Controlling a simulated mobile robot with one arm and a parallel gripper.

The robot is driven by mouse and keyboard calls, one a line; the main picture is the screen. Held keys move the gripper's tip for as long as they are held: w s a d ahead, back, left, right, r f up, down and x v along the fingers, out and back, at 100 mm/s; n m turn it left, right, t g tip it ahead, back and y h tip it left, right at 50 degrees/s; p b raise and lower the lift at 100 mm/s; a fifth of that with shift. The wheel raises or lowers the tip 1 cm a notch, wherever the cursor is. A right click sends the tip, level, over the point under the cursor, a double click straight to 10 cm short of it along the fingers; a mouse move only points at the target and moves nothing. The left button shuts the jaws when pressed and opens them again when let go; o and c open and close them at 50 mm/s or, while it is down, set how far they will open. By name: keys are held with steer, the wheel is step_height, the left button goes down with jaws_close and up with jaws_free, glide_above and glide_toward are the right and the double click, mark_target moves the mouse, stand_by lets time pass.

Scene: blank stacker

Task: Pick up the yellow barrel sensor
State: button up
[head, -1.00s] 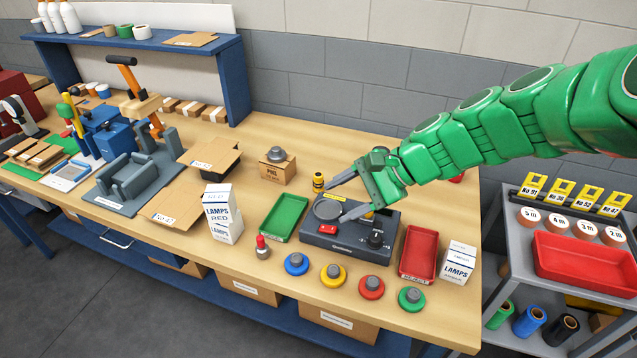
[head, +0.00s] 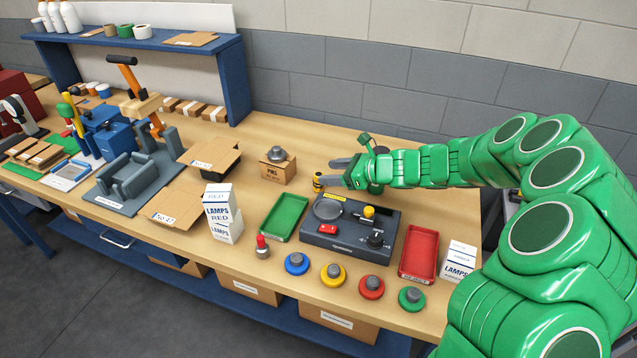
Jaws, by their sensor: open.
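The yellow barrel sensor (head: 317,184) is a small upright cylinder with dark bands. It stands on the wooden bench behind the grey test station, to the right of the small cardboard box. My gripper (head: 328,172) is low over the bench, with its grey fingers pointing left. The fingers are spread apart and the tips are right at the sensor. The nearer finger overlaps its right side in the picture; I cannot tell whether they touch.
The grey test station (head: 348,243) with a round plate, a yellow knob and a red button is just in front. The cardboard box (head: 277,170) stands left of the sensor. A green tray (head: 284,217) and a red tray (head: 419,251) flank the station.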

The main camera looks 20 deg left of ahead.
mark_target(318, 174)
steer(key=shift+w+f+m+t, duration=0.4)
steer(key=shift+w+f+m, duration=0.3)
steer(key=shift+w+f, duration=0.45)
steer(key=shift+s+f+x, duration=0.1)
steer(key=shift+s+x, duration=0.05)
steer(key=shift+x, duration=0.8)
steer(key=shift+s+f+x, duration=0.1)
steer(key=shift+s+x, duration=0.05)
steer(key=shift+x, duration=0.85)
steer(key=shift+s+f+x, duration=0.1)
steer(key=shift+s+x, duration=0.05)
steer(key=shift+x, duration=1.65)
steer(key=shift+w, duration=0.15)
steer(key=c, duration=1.1)
steer(key=shift+r, duration=0.1)
